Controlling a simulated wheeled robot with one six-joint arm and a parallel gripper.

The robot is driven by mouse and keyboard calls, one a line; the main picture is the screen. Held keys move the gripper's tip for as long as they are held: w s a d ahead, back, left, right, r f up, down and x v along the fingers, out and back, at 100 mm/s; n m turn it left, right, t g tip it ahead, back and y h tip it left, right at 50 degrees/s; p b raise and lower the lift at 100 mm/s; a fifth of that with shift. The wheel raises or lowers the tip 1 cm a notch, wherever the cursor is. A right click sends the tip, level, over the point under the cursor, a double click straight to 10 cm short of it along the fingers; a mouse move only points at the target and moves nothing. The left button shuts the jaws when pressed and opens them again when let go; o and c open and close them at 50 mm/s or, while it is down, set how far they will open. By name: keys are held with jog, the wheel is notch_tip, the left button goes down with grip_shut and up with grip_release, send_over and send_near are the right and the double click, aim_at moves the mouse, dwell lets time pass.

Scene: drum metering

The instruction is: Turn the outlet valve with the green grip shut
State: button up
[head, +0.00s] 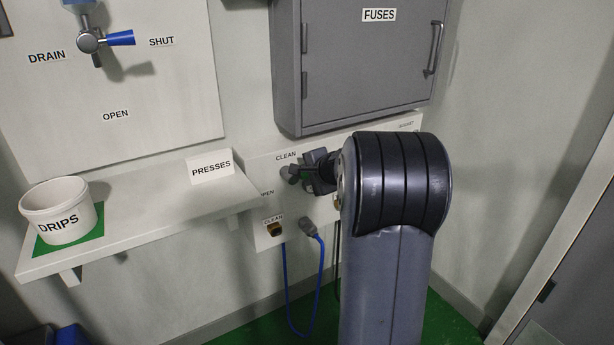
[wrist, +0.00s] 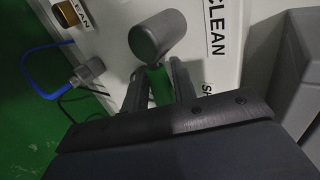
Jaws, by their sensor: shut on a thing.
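The outlet valve (head: 290,173) is a dark grey body on the white panel under the CLEAN label; in the wrist view it is a rounded grey cylinder (wrist: 158,38). Its green grip (wrist: 158,83) lies between the two fingers of my gripper (wrist: 160,88), which is shut on it. In the head view my gripper (head: 319,172) is at the right of the valve body and mostly hides the grip. The grip points away from the body towards my gripper. A label starting with SH (wrist: 208,86) is beside the right finger, partly hidden. An OPEN label (head: 267,192) is below left of the valve.
Another valve with a blue handle (head: 121,38) is at upper left. A shelf (head: 150,211) holds a DRIPS tub (head: 62,212). A grey FUSES cabinet (head: 365,65) juts out above my gripper. A blue hose (head: 319,270) hangs below near a brass fitting (head: 274,230).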

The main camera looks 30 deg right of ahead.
jog(key=o, duration=1)
jog(key=shift+c, duration=0.2)
jog(key=p+v, duration=0.2)
jog(key=v, duration=0.8)
jog(key=shift+s+r, duration=0.2)
jog(key=shift+s, duration=0.15)
jog(key=b+x, duration=0.2)
jog(key=x, duration=0.9)
jog(key=shift+r, duration=0.1)
